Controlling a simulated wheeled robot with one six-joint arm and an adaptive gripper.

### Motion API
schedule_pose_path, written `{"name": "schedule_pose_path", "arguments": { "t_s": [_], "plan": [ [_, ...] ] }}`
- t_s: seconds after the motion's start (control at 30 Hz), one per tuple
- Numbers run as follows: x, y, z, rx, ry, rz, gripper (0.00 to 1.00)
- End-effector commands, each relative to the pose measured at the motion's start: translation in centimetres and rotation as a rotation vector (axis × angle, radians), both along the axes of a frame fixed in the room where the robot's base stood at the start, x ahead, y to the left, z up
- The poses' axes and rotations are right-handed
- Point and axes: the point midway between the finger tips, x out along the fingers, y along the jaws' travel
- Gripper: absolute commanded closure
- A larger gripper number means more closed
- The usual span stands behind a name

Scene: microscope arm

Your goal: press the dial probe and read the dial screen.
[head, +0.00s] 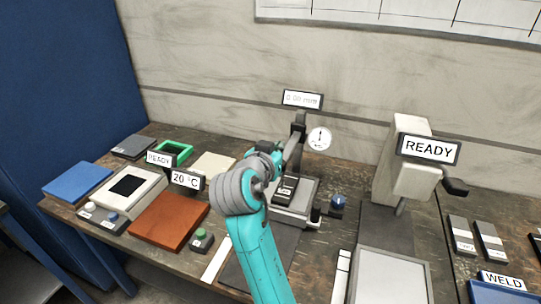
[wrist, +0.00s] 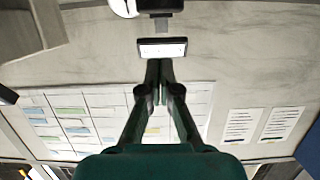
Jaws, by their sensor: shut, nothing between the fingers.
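The dial screen (head: 302,99) stands on top of a dark stand (head: 299,124) at the back middle of the bench. Its text is small and looks like "0.00 mm", but I cannot read it surely. A round white dial (head: 320,138) with a needle is on the stand's right side. My gripper (wrist: 160,66) is shut and empty. In the wrist view its fingertips are just below the small screen (wrist: 163,48); I cannot tell if they touch anything. The probe tip is not clearly visible; my arm covers part of the stand in the head view.
A microscope-like machine with a READY sign (head: 429,148) stands to the right. A brown mat (head: 168,222) and a green button (head: 201,235) lie left of my arm.

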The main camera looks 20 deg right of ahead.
Motion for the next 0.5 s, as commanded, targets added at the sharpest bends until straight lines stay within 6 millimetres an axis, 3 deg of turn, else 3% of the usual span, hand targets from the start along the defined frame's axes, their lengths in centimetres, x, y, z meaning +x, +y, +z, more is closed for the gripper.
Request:
{"name": "schedule_pose_path", "arguments": {
  "t_s": [0.03, 0.2, 0.5],
  "plan": [
    [-0.1, 0.1, -1.2, -0.002, 0.006, 0.001, 1.00],
    [-0.2, 0.2, -3.0, 0.000, 0.003, 0.001, 1.00],
    [-0.2, 0.2, -3.9, 0.001, 0.001, 0.002, 1.00]
  ]
}}
